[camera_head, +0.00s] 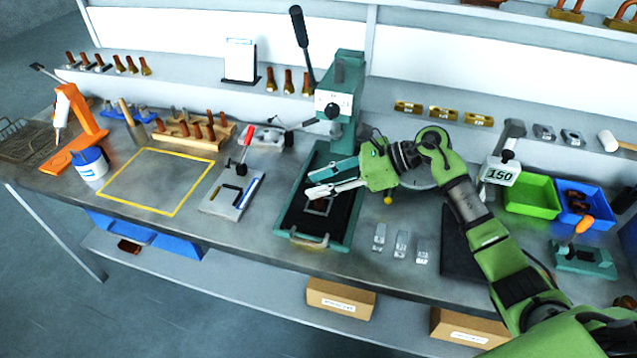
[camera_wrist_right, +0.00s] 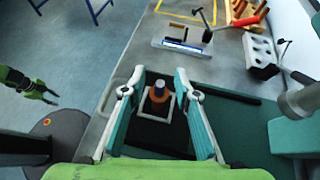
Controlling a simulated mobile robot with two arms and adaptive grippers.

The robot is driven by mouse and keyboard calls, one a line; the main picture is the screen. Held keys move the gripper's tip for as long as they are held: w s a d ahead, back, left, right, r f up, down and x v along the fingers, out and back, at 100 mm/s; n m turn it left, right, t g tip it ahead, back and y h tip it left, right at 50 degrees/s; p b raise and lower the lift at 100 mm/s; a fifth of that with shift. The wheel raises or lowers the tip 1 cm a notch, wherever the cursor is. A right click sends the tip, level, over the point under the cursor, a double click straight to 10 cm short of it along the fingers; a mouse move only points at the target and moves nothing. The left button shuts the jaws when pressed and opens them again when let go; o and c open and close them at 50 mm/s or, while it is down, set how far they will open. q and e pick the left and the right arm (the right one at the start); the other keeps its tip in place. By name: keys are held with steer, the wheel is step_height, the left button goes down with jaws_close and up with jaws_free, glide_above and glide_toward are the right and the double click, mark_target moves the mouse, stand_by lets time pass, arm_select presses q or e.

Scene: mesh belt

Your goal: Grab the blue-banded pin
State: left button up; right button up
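The blue-banded pin (camera_wrist_right: 159,91), with a copper-coloured lower body and a blue band near its top, stands in a pale square frame (camera_wrist_right: 149,112) on the press's black bed. My right gripper (camera_wrist_right: 156,79) is open, with its fingers on either side of the pin and gaps visible on both sides. In the head view my right gripper (camera_head: 307,184) is over the press bed, above the square frame (camera_head: 319,206), and the pin cannot be made out there. A green arm at the left of the wrist view appears to be my left; its finger state is unclear.
The green press (camera_head: 345,75) rises behind the bed, with a dark lever. A clamp fixture (camera_head: 233,195) stands left of it, and small metal blocks (camera_head: 401,245) lie right. The yellow-outlined area (camera_head: 155,180) is clear.

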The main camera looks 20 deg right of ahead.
steer(key=shift+w+a+f, duration=0.15)
steer(key=shift+a+f, duration=0.1)
jaws_close()
steer(key=shift+d+r, duration=0.1)
